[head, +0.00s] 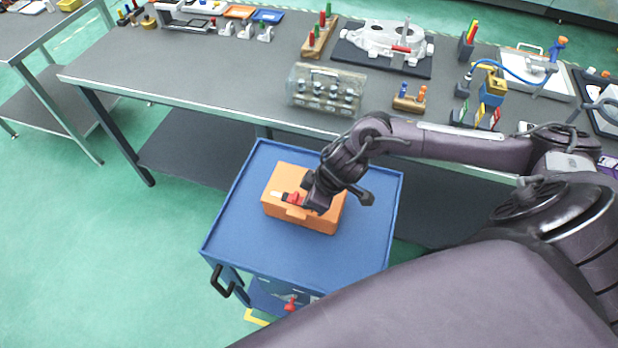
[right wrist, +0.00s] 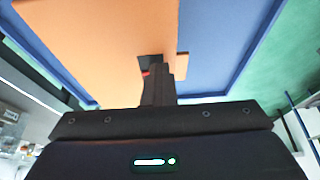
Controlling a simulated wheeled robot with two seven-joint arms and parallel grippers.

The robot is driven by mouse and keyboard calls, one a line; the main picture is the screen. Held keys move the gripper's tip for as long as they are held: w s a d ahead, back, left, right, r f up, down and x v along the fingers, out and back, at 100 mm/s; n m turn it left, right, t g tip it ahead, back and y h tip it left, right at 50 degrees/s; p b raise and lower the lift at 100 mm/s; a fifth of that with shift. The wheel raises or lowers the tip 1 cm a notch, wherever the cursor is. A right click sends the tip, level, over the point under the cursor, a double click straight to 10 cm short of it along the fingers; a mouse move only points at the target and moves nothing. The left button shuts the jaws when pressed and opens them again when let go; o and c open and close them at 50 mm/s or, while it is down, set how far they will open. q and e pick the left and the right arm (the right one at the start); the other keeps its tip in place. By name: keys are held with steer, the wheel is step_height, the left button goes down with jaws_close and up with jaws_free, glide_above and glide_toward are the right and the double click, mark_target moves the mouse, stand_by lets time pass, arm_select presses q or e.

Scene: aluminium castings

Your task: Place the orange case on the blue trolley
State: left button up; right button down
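The orange case (head: 283,182) is over the middle of the blue trolley's top (head: 237,227), lying flat with its lid up. It looks to be resting there, but its underside is hidden. My right gripper (head: 308,200) is down at the case's top, beside a red and white patch. In the right wrist view the orange case (right wrist: 100,45) fills the upper left. The fingers of my right gripper (right wrist: 158,82) are close together at a small orange handle, which sticks out beside them; they look closed on it. My left gripper is in neither view.
A grey workbench (head: 220,85) stands behind the trolley, holding a clear case of parts (head: 326,88), a white casting on a dark mat (head: 385,40) and several tools. The trolley has a black handle (head: 222,281) at its front left. Green floor at left is clear.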

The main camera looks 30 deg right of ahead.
steer(key=shift+f, duration=0.15)
steer(key=c, duration=1.2)
jaws_free()
steer(key=shift+c, duration=0.2)
steer(key=shift+r, duration=0.5)
steer(key=v, duration=1.2)
steer(key=shift+r, duration=0.15)
